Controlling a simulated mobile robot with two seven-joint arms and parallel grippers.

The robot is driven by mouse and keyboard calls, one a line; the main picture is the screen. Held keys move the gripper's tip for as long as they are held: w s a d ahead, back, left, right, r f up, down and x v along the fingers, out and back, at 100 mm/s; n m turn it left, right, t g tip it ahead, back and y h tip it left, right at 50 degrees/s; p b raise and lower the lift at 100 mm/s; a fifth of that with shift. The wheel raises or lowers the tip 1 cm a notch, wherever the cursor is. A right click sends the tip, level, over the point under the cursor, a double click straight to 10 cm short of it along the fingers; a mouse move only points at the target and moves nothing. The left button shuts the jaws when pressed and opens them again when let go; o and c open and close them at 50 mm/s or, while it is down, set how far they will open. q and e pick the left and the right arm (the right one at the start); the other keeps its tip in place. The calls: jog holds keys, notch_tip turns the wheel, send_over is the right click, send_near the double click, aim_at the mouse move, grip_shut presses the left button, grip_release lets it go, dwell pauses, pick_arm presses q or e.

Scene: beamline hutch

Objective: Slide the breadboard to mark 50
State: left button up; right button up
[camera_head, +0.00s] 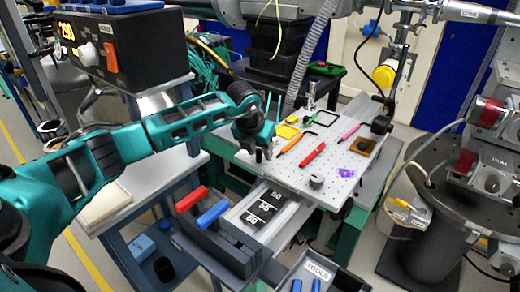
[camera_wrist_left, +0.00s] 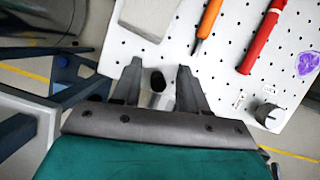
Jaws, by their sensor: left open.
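The breadboard (camera_head: 330,165) is a pale plate with a grid of holes, lying on a rail; it also fills the upper part of the left wrist view (camera_wrist_left: 215,85). Black number plates (camera_head: 264,207) on the rail in front of its near edge seem to read 50, 55 and 60, the 50 closest to the board. My left gripper (camera_head: 262,154) is at the board's left near corner, pointing down. In the left wrist view its open fingers (camera_wrist_left: 159,66) stand either side of a dark-topped metal post (camera_wrist_left: 157,82) at the board's edge. Contact cannot be told. My right gripper is out of view.
On the board lie a red marker (camera_head: 312,154), an orange pen (camera_head: 289,144), a pink pen (camera_head: 348,132) and a grey knob (camera_head: 317,181). A bin with red and blue handles (camera_head: 215,245) and a TOOLS box (camera_head: 318,272) stand in front. A round machine stands right.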

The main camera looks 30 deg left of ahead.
pick_arm(q)
jog(key=v, duration=1.2)
jog(key=shift+r+p, duration=0.3)
jog(key=shift+p, duration=0.05)
jog(key=shift+s, duration=0.15)
